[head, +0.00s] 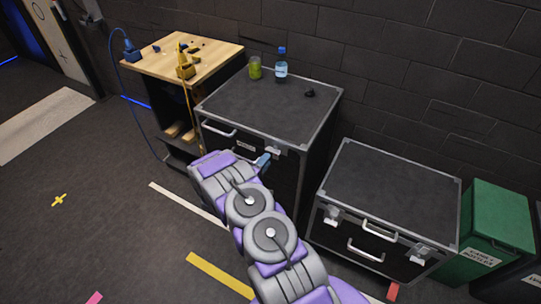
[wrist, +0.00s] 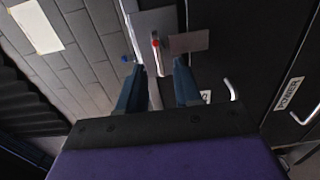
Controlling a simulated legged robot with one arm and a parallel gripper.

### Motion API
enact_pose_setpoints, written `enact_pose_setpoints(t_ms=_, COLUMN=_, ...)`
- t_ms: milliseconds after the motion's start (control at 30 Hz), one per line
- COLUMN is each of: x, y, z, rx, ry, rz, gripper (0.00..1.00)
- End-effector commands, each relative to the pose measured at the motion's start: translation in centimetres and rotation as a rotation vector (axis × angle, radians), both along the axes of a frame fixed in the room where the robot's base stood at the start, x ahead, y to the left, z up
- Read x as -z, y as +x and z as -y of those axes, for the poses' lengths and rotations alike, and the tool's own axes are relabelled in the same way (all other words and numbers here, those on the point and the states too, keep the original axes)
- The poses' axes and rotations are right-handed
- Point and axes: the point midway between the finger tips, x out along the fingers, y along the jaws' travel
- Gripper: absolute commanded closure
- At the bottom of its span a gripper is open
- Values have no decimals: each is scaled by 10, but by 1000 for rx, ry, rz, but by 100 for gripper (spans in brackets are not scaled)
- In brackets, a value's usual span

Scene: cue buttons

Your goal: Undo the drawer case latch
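The drawer case (head: 300,105) is a tall black case with silver edges, standing mid-scene with its lid down. Its metal latch (head: 273,150) sits at the front upper edge, partly covered by my gripper. In the wrist view the latch (wrist: 188,42) shows as a grey plate beside a narrow upright part with a red mark. My gripper (head: 263,161) is at the case front, right by the latch. In the wrist view its two blue fingers (wrist: 158,65) are apart, with the narrow latch part ahead between them. Whether they touch it I cannot tell.
A lower black case (head: 390,185) with latches and handles stands to the right, with a green bin (head: 497,225) beyond. A water bottle (head: 281,68) and a green glass (head: 255,68) stand on the drawer case. A wooden cart (head: 165,65) is left. Floor at left is mostly clear.

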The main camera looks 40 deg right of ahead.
Motion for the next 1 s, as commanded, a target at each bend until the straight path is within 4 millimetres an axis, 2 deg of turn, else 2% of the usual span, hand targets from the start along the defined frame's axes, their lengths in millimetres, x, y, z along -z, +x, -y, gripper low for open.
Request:
enact_pose_setpoints(t_ms=100, x=0, y=7, z=19, rx=3, ry=-1, rz=5, gripper=66)
enact_pose_setpoints(t_ms=300, x=0, y=16, z=40, rx=2, ry=-1, rz=3, gripper=66)
enact_pose_setpoints(t_ms=500, x=0, y=20, z=48, rx=-1, ry=-1, rz=0, gripper=66)
enact_pose_setpoints(t_ms=767, x=0, y=21, z=48, rx=-1, ry=-1, rz=0, gripper=66)
enact_pose_setpoints(t_ms=1000, x=0, y=21, z=48, rx=-1, ry=0, rz=0, gripper=89)
